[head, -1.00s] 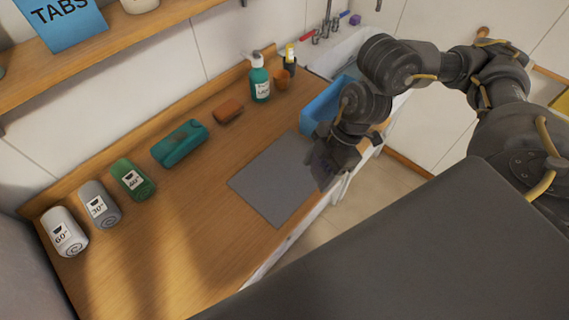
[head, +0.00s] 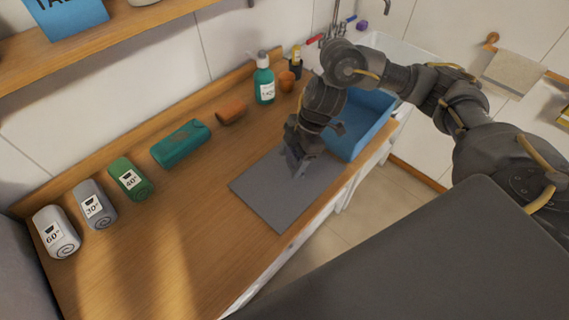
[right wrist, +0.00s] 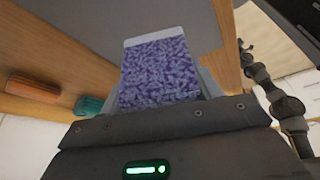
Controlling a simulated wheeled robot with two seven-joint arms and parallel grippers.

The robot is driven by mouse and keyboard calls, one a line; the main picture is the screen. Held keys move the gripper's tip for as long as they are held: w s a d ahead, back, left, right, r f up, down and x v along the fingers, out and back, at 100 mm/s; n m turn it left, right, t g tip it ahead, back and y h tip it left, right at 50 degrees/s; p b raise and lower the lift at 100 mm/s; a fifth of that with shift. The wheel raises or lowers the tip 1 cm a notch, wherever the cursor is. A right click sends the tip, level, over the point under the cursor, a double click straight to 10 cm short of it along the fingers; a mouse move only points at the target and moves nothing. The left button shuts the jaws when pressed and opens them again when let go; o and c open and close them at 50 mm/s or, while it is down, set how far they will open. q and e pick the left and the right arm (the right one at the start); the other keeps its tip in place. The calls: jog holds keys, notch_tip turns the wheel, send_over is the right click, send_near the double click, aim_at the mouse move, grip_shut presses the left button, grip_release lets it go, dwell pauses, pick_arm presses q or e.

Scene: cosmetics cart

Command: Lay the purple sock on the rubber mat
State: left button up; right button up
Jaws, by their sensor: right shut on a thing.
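The rubber mat (head: 262,197) is a flat grey square on the wooden counter, near its front edge. My right gripper (head: 297,170) is over the mat's far part in the head view, pointing down. In the right wrist view it is shut on the purple sock (right wrist: 160,72), which has a mottled purple weave and a pale band at its far end. The sock sticks out straight from between the fingers, with the grey mat (right wrist: 200,22) behind it. In the head view the sock is mostly hidden by the gripper. My left gripper is not in view.
A blue bin (head: 362,125) stands right beside the mat and my right arm. A teal case (head: 181,143), an orange block (head: 231,112) and a green soap bottle (head: 264,80) stand along the back. Several labelled rolls, one green (head: 130,178), stand left. The counter left of the mat is clear.

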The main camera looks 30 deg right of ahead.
aim_at(288, 159)
jog(key=shift+w+a+f, duration=0.25)
jog(key=shift+w+f, duration=0.8)
jog(key=shift+f, duration=0.25)
jog(key=f, duration=0.3)
jog(key=shift+w+p, duration=0.2)
jog(key=shift+p, duration=0.15)
jog(key=shift+f, duration=0.3)
jog(key=shift+f, duration=0.2)
jog(key=o, duration=0.9)
jog(key=shift+r, duration=0.1)
